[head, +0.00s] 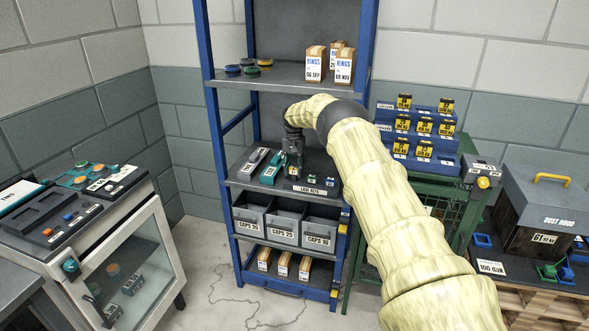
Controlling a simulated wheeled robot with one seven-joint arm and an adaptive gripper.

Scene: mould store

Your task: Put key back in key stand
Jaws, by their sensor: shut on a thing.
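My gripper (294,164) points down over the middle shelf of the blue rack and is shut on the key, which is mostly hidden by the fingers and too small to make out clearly. I cannot tell whether the key touches the stand.
Grey caps bins (282,226) stand below. Ring boxes (315,64) are on the shelf above. A green cage bench (433,195) with yellow-labelled items stands right, and a glass-front cabinet (136,262) left.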

